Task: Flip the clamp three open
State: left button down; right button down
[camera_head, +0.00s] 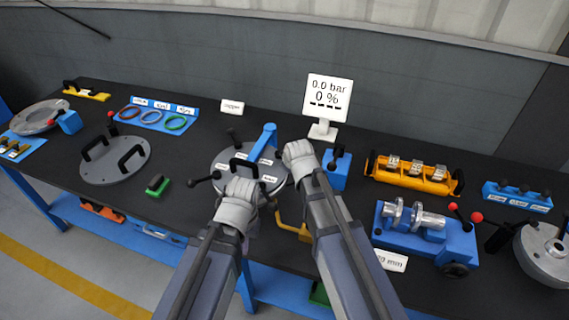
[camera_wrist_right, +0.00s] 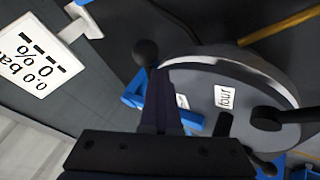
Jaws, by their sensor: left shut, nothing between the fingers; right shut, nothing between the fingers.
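The grey flanged shell (camera_head: 222,160) sits at the middle front of the bench, with small white labels and black-handled clamps around its rim. One clamp handle (camera_head: 204,179) sticks out to the left; another (camera_head: 233,136) stands at the back. Which clamp is three is not readable. In the right wrist view, a label reading "four" (camera_wrist_right: 225,97) lies on the lid beside a black handle (camera_wrist_right: 268,120). My left gripper (camera_head: 243,183) is shut at the shell's front edge and hides part of it. My right gripper (camera_head: 292,148) is shut at the shell's right side.
A blue arm bracket (camera_head: 268,138) rises behind the shell. A display (camera_head: 327,98) reading 0.0 bar and 0 % stands behind. A grey lid with two handles (camera_head: 115,165) and a green block (camera_head: 158,186) lie left. A blue fixture (camera_head: 425,238) stands right.

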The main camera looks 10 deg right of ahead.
jog(key=shift+w+d+n+y, duration=0.7)
jog(key=shift+w+d+n, duration=0.3)
jog(key=shift+w+d, duration=0.45)
jog(key=shift+w+d+n+g+y, duration=0.35)
jog(key=shift+w+n+y, duration=0.4)
jog(key=shift+n, duration=0.35)
jog(key=shift+w+d+n+g+y, duration=0.3)
jog(key=shift+w+n+y, duration=0.25)
jog(key=shift+w+n, duration=0.4)
jog(key=shift+d, duration=0.25)
jog(key=shift+r, duration=0.1)
